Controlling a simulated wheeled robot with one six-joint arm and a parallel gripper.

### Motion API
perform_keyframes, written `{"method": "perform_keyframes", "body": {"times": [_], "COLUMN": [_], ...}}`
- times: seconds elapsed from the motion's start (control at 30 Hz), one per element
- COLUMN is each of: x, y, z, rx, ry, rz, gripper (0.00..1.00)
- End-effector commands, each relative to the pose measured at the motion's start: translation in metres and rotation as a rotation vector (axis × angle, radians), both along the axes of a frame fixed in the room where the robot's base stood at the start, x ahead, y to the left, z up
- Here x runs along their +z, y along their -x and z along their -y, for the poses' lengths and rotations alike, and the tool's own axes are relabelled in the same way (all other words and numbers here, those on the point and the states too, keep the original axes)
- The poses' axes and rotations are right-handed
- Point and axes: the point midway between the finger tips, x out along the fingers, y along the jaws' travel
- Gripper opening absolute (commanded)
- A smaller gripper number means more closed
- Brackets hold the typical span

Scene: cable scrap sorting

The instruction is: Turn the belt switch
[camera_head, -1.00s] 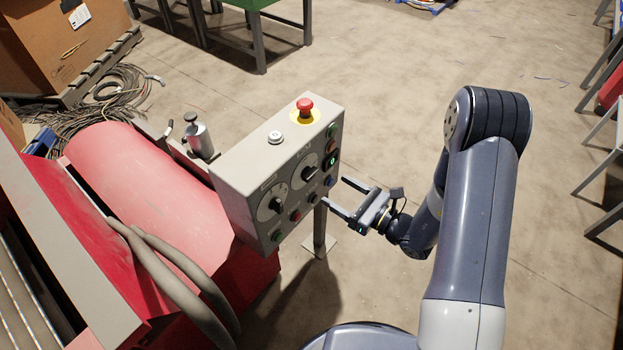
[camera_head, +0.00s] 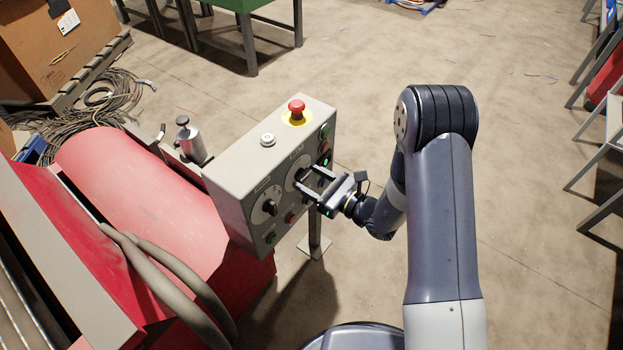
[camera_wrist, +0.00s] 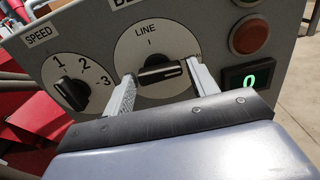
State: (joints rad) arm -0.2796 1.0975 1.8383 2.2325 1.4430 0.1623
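The grey control box (camera_head: 232,170) stands on a post, and its front panel carries the rotary switches. The black switch knob marked LINE (camera_wrist: 158,74) sits on a round white dial, its bar lying nearly level, slightly up to the right. My gripper (camera_head: 300,178) is open at the panel. In the wrist view my gripper's fingers (camera_wrist: 161,73) stand one at each end of the knob, with small or no gaps; contact cannot be told.
The SPEED knob (camera_wrist: 74,92) is left of the LINE dial. A green display reading 0 (camera_wrist: 248,80) and an orange-red button (camera_wrist: 249,36) are on the right. A red emergency stop (camera_head: 297,107) tops the box.

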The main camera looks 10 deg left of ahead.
Motion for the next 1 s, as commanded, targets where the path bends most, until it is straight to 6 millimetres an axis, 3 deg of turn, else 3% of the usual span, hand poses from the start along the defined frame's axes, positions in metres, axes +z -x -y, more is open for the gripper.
{"method": "perform_keyframes", "body": {"times": [0.4,0.73,1.0], "x": [0.0001,-0.0022,-0.0047], "y": [0.0002,0.0,0.0], "z": [0.0001,0.0001,0.0001], "rx": [0.0,0.0,0.0], "ry": [0.0,0.021,0.092], "rz": [0.0,0.057,0.23], "gripper": [0.23,0.23,0.23]}}
